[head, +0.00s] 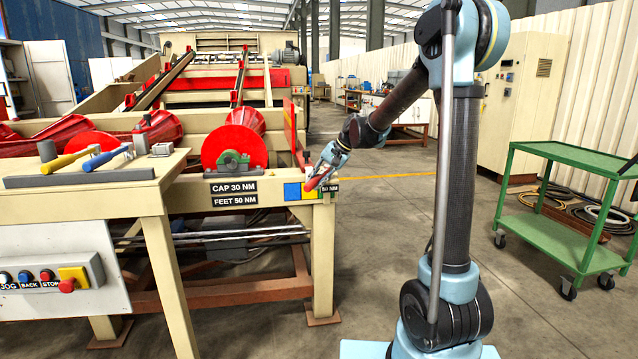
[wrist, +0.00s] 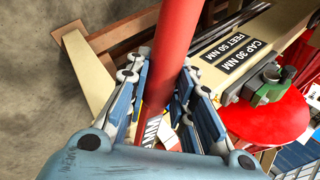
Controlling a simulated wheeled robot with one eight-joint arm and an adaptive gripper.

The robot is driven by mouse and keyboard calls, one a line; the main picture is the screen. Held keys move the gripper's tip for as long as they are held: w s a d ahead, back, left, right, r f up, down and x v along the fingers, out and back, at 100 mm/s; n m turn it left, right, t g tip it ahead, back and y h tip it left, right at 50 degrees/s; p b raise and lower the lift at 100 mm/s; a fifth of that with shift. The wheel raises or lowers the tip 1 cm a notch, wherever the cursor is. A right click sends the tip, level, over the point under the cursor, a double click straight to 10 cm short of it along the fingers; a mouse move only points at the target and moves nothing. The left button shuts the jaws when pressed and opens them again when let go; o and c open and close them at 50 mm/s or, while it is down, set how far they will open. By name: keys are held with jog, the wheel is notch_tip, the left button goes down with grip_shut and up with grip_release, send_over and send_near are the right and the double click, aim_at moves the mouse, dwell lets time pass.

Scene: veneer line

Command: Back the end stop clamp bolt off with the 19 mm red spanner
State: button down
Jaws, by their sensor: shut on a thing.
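My gripper (head: 322,174) is beside the near right corner of the cream machine frame, in front of a coloured label. In the wrist view my gripper (wrist: 164,75) is shut around the red handle of the spanner (wrist: 178,30). The handle runs from the top of the picture down between the fingers. The spanner's jaw end is hidden or cannot be made out. In the head view only a short red piece of the spanner (head: 312,184) shows by the fingers. I cannot pick out the end stop clamp bolt in either view.
A bench (head: 100,196) at left holds a yellow-handled tool (head: 68,160) and a blue-handled tool (head: 105,157). A red roller end (head: 232,146) with a green bearing block stands left of my gripper. A green trolley (head: 575,157) stands at right. Open floor lies between.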

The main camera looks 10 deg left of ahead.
jog(key=shift+r, duration=1.15)
jog(key=shift+a, duration=0.1)
jog(key=shift+w+a+m, duration=0.1)
jog(key=shift+a+m, duration=0.2)
jog(key=shift+a, duration=0.05)
jog(key=w+a+m+t+h, duration=0.2)
jog(key=w+a+m+t, duration=0.2)
jog(key=a+m, duration=0.3)
jog(key=shift+w+a, duration=0.45)
jog(key=shift+w, duration=0.25)
